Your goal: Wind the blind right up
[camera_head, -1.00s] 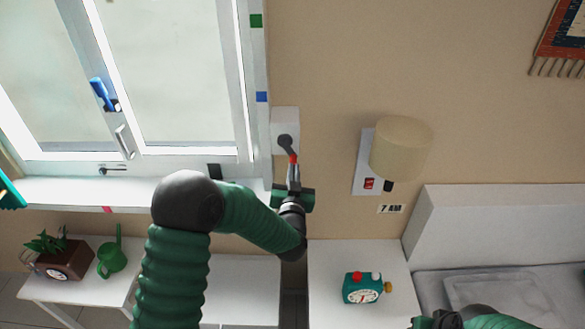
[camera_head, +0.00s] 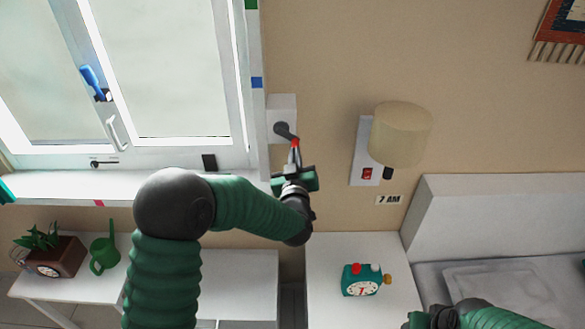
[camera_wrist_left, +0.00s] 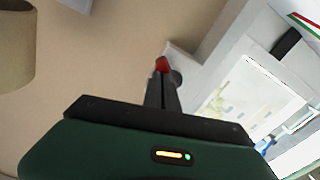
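The blind's winder is a white wall box (camera_head: 288,107) right of the window, with a dark grey crank (camera_head: 284,131) ending in a red knob (camera_head: 295,143). The crank points down and to the right. My left gripper (camera_head: 295,151) is at the knob, its fingers close together around it. The left wrist view shows the red knob (camera_wrist_left: 162,64) at the tips of the nearly closed fingers (camera_wrist_left: 162,75). I cannot make out the blind itself over the window (camera_head: 165,70). My right gripper (camera_head: 432,318) is at the bottom edge, partly cut off; its fingers are unclear.
A lamp (camera_head: 400,135) with a red switch (camera_head: 367,174) is on the wall right of the crank. Below, a teal clock (camera_head: 361,280) stands on a white cabinet. The windowsill (camera_head: 60,188) runs below the window. A plant and a green watering can (camera_head: 105,250) stand lower left.

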